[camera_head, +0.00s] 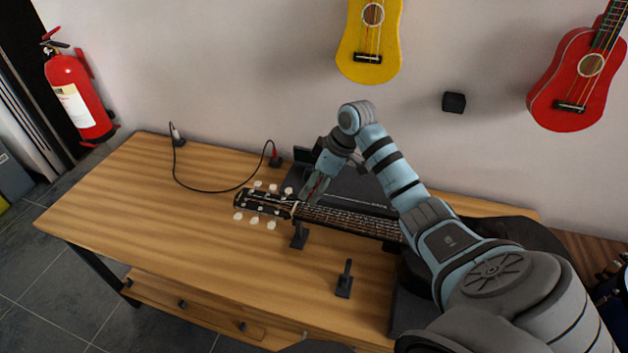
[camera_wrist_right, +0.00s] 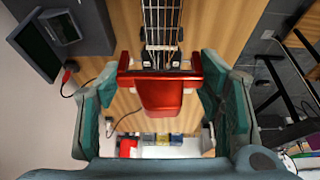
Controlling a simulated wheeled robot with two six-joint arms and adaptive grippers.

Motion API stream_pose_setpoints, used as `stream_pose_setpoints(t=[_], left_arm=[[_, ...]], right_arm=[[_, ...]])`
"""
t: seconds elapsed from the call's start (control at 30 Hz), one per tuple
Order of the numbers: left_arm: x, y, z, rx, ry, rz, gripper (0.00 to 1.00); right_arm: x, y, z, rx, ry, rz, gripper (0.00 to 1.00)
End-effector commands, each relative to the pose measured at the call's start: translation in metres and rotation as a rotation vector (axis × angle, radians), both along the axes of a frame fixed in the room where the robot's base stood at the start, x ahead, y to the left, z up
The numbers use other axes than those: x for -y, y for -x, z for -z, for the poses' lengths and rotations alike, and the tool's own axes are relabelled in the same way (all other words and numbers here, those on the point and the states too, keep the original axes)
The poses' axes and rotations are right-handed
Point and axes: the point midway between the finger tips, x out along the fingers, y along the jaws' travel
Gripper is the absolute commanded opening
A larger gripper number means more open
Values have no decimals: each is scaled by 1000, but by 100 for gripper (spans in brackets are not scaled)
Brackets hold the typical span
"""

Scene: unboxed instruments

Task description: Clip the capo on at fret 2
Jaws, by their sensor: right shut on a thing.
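The guitar lies on the table with its headstock (camera_head: 262,207) to the left and its neck (camera_head: 350,220) running right. My right arm hides part of the neck and body. My right gripper (camera_head: 316,187) is over the neck close to the headstock. In the right wrist view it is shut on the red capo (camera_wrist_right: 160,88), with a finger on either side. The capo's bar lies across the view of the strings (camera_wrist_right: 160,25); I cannot tell whether it touches them or at which fret it is. My left gripper is not in view.
A black neck support (camera_head: 299,237) stands by the neck, and another small black stand (camera_head: 344,281) is nearer the front. A cable (camera_head: 215,190) lies at the back left. The wooden table (camera_head: 150,220) is clear at left. A yellow ukulele (camera_head: 370,50) hangs behind.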

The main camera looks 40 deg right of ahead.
Motion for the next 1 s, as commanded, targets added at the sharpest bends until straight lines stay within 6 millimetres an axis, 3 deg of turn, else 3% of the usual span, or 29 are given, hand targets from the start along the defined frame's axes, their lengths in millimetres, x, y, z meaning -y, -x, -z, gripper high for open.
stream_pose_setpoints(t=[0.03,0.43,0.7,1.0], left_arm=[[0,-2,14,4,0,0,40],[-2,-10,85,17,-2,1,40],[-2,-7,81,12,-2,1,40],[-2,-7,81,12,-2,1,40]], right_arm=[[0,0,12,0,0,0,32],[-1,0,65,0,0,-1,32],[-2,-1,92,-2,-1,-1,32],[-2,-1,95,0,0,-1,32]])
